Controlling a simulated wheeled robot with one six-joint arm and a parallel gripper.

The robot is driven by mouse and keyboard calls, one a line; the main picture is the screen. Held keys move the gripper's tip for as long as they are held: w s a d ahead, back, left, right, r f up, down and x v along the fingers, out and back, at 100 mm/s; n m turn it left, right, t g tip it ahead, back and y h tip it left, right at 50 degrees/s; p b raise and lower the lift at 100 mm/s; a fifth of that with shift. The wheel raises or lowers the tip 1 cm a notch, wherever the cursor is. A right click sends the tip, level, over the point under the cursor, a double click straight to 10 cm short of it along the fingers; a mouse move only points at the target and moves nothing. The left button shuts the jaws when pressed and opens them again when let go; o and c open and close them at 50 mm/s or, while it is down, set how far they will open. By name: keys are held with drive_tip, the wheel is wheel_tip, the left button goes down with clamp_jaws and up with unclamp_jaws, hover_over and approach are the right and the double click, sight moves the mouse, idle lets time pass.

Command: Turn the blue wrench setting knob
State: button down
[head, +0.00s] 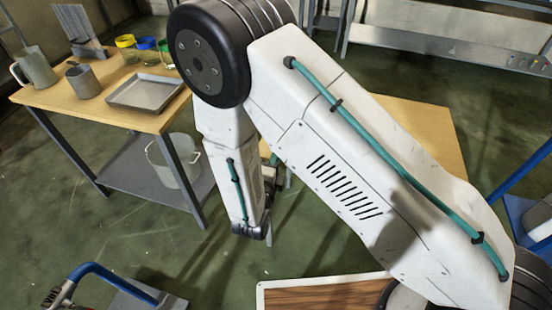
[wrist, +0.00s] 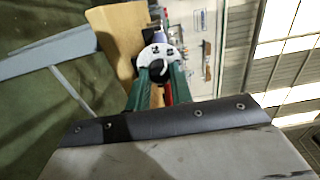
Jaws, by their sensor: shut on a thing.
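In the wrist view a round white dial (wrist: 165,51) with dark marks faces my gripper. My gripper (wrist: 160,76) has two green fingers that reach up to the dial and are shut on the small dark knob (wrist: 158,69) at its lower middle. Red and blue parts show between the fingers. The knob's exact setting is too small to read, and its blue colour is not clear. In the head view my arm hides the dial and knob and most of my gripper.
A wooden table (head: 110,113) at the left holds a grey tray (head: 146,92), a mug (head: 83,82), a jug and several coloured-lid jars. A white bucket (head: 173,162) stands on its lower shelf. Another wooden tabletop (head: 425,128) lies behind my arm. A blue-handled cart stands front left.

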drive_tip(key=c, duration=1.2)
unclamp_jaws()
drive_tip(key=shift+c, duration=0.2)
drive_tip(key=v, duration=0.7)
drive_tip(key=shift+s, duration=0.35)
drive_tip(key=shift+a, duration=0.1)
